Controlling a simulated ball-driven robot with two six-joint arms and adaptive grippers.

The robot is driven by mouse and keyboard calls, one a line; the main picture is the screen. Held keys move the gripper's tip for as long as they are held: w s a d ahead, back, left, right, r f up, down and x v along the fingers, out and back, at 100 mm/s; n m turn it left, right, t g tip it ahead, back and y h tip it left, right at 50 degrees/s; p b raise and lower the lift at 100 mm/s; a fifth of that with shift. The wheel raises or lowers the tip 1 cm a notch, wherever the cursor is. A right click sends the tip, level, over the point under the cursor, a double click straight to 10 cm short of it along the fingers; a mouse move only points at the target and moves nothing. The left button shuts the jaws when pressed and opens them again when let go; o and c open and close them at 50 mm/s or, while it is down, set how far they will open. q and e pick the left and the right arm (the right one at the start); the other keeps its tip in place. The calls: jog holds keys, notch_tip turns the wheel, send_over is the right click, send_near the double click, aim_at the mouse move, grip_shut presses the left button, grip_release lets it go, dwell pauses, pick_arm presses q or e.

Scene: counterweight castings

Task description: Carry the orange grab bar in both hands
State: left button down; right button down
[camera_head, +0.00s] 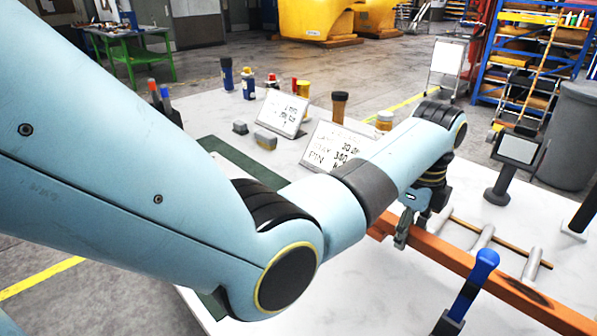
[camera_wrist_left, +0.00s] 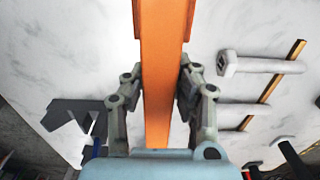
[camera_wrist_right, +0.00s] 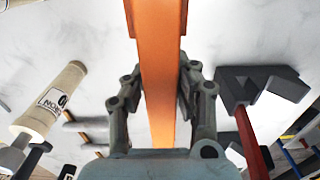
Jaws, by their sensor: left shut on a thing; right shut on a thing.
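The long orange grab bar (camera_head: 465,264) runs from the middle right of the head view to its lower right corner. My left gripper (camera_head: 405,229) is shut on it near its far end. The left wrist view shows the bar (camera_wrist_left: 162,110) between both fingers of my left gripper (camera_wrist_left: 161,80). My right gripper (camera_wrist_right: 159,80) is shut on the bar (camera_wrist_right: 160,115) in the right wrist view, and is outside the head view. White tabletop shows beneath the bar; the gap between them is hard to judge.
Silver bars (camera_head: 483,238) lie across a wooden strip beside the bar. A blue-handled tool (camera_head: 486,262) stands in front of it. A screen on a stand (camera_head: 517,147), written signs (camera_head: 330,142), a dark-topped cylinder (camera_head: 339,106) and small bottles (camera_head: 248,84) stand on the table.

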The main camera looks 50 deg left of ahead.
aim_at(396, 264)
pick_arm(q)
jog(key=shift+s+f, duration=0.1)
jog(key=shift+f, duration=0.05)
pick_arm(e)
jog(key=shift+a, duration=0.1)
